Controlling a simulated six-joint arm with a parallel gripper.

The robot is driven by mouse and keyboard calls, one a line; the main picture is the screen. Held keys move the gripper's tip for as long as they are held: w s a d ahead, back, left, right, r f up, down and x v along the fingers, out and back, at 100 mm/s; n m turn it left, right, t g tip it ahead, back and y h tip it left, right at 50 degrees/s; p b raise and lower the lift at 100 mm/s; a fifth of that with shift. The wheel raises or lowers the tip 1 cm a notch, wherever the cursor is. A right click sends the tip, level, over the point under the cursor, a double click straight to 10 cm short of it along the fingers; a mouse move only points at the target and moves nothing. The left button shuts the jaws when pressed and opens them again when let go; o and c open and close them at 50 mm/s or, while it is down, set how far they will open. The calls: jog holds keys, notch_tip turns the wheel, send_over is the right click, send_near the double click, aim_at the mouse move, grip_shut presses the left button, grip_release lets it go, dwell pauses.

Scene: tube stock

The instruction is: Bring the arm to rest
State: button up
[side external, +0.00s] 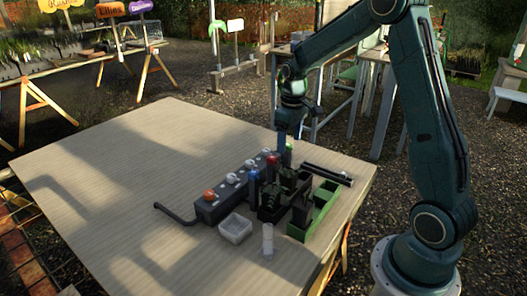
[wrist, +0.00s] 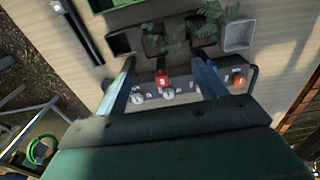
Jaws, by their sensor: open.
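My gripper (side external: 291,128) hangs above the far end of the cluster on the wooden table (side external: 130,160). In the wrist view my gripper (wrist: 162,58) is open, with two long fingers wide apart and nothing between their tips. A long dark grey block (side external: 210,212) carries an orange knob and several white ones. Whether the fingertips clear the nearest pieces is hard to tell.
A white square tray (side external: 235,229) and a pale cylinder (side external: 267,238) stand at the front. A green tray (side external: 315,212) and a black bar (side external: 328,174) lie at the right. A bent black pipe (side external: 172,215) sticks out left. The table's left half is clear.

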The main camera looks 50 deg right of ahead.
jog(key=s+a+r+t, duration=0.3)
jog(key=s+a+r, duration=0.6)
jog(key=a+r, duration=0.25)
jog(key=s+a+r+t, duration=0.1)
jog(key=s+a, duration=0.2)
jog(key=s, duration=0.4)
jog(key=s+a+r+t, duration=0.1)
jog(key=s+a+r, duration=0.1)
jog(key=s, duration=0.5)
jog(key=shift+a, duration=0.65)
